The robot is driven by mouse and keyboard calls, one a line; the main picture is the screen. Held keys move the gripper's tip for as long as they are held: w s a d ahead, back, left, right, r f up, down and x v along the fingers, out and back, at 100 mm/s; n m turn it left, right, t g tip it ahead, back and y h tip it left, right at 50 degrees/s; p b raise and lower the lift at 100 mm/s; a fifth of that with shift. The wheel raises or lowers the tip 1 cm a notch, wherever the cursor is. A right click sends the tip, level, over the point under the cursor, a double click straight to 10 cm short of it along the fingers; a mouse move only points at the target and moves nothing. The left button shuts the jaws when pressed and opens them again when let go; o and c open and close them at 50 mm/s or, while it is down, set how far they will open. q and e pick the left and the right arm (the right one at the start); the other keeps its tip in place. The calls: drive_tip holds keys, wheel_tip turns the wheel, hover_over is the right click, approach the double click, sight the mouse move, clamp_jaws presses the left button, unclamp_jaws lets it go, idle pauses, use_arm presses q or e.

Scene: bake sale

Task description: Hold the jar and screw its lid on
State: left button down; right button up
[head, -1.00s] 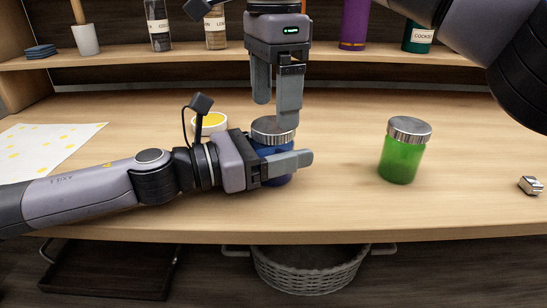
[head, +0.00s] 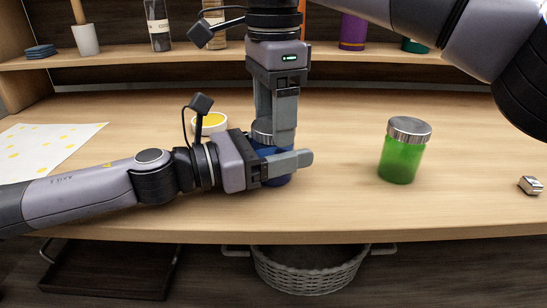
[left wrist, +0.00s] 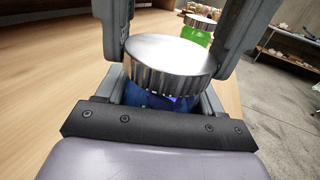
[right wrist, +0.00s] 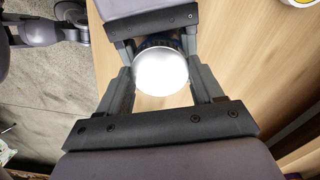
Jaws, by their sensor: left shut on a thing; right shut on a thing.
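The blue jar (head: 279,180) stands upright on the counter, largely hidden by my left gripper (head: 283,163), which is shut around its body from the left. The silver lid (head: 262,131) sits at the jar's mouth. My right gripper (head: 273,133) points straight down from above and is shut on the lid. In the left wrist view the ridged lid (left wrist: 168,60) is between the right gripper's fingers, with the blue jar (left wrist: 150,98) below. The right wrist view shows the lid's shiny top (right wrist: 161,72) between the fingers. I cannot tell how far the threads engage.
A green jar (head: 402,160) with a silver lid stands to the right. A small metal object (head: 530,185) lies at the far right. A white bowl with yellow contents (head: 210,124) is behind my left gripper. A shelf (head: 400,55) with bottles runs along the back.

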drive_tip(key=m, duration=0.3)
drive_tip(key=shift+m, duration=0.3)
drive_tip(key=m, duration=0.4)
drive_tip(key=shift+m, duration=0.3)
drive_tip(key=m, duration=0.9)
drive_tip(key=o, duration=1.2)
drive_tip(key=shift+o, duration=0.2)
drive_tip(key=shift+r, duration=0.1)
drive_tip(key=shift+r, duration=3.65)
